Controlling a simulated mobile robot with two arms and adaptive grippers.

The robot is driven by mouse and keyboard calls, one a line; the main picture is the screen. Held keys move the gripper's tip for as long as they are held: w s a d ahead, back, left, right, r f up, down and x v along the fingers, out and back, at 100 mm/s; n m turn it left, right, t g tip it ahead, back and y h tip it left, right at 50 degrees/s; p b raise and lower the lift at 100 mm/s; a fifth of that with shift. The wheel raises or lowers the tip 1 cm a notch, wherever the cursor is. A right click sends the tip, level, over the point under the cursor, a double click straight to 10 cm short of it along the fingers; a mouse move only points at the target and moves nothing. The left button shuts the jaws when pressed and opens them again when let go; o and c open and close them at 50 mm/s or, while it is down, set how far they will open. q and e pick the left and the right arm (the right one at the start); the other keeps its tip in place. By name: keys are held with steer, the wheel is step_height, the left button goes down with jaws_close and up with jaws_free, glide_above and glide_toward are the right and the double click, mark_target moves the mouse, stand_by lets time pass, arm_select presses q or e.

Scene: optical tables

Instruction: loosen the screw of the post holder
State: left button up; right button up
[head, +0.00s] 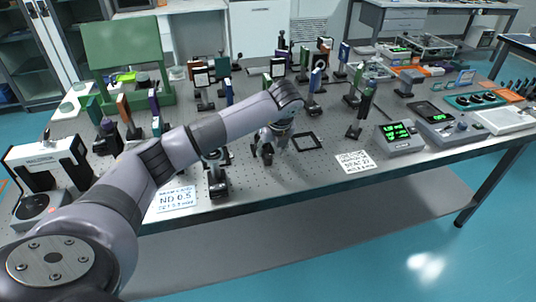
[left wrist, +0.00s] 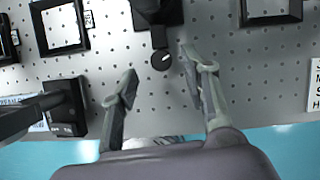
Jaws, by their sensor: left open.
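In the left wrist view, a black post holder (left wrist: 158,12) stands at the top middle on the perforated table. Its small round dark screw (left wrist: 161,60), with a light mark on its face, points toward my left gripper. My left gripper (left wrist: 158,66) is open, with one finger on each side of the screw; the fingertips appear apart from it. In the head view my left gripper (head: 266,152) is low over the front part of the table, and my arm hides much of that area. My right gripper is not in view.
Another black post holder (head: 218,180) stands left of my gripper, near the table's front edge. A flat black frame (head: 307,141) lies to the right. Written cards (head: 177,199) (head: 355,162) lie along the front. A meter with green digits (head: 400,137) is farther right. Several mounted optics crowd behind.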

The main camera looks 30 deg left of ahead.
mark_target(268, 155)
arm_select(q)
steer(key=shift+x, duration=2.65)
steer(key=shift+c, duration=0.4)
jaws_close()
